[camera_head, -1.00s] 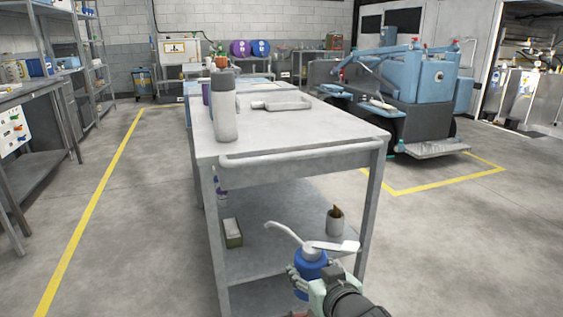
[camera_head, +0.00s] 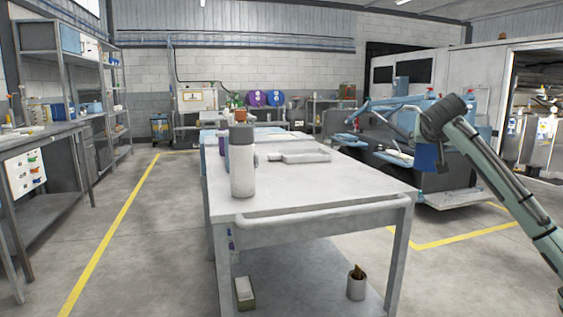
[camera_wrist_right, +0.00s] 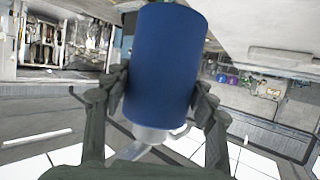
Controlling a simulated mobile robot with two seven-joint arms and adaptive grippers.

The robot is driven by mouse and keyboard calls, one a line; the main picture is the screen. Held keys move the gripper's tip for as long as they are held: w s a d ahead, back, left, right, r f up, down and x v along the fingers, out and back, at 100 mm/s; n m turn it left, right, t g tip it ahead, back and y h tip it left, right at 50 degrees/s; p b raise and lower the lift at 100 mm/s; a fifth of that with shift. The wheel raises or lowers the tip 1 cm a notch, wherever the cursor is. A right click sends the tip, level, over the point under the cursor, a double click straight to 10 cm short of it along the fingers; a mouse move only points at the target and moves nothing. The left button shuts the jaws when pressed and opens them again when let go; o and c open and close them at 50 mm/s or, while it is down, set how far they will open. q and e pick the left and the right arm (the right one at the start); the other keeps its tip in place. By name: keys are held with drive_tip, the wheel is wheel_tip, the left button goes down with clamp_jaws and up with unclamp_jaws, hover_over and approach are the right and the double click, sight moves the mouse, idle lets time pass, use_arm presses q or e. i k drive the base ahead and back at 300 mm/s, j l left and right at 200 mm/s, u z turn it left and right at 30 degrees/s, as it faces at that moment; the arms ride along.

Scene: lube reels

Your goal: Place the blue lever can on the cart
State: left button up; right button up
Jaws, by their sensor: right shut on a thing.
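The blue lever can (camera_head: 427,157) is held up at the right of the head view, partly hidden behind my right wrist, above the level of the cart top and to the right of it. In the right wrist view the can (camera_wrist_right: 164,65) fills the middle, between both fingers. My right gripper (camera_wrist_right: 158,100) is shut on it. The can's light spout and lever end (camera_wrist_right: 150,135) shows at the lower edge of its blue body. The grey cart (camera_head: 310,190) stands in the middle, with a flat top and a lower shelf. My left gripper is not in view.
A grey bottle (camera_head: 242,160) stands near the cart top's left edge. A flat grey object (camera_head: 300,157) lies farther back. A small cup (camera_head: 356,285) and a box (camera_head: 244,293) are on the lower shelf. The cart top's front right is bare. A blue machine (camera_head: 460,165) stands behind right.

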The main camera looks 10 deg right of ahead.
sight(320, 164)
drive_tip(key=i+j, duration=0.15)
drive_tip(key=i, duration=0.5)
drive_tip(key=i+j, duration=0.1)
drive_tip(key=i, duration=0.55)
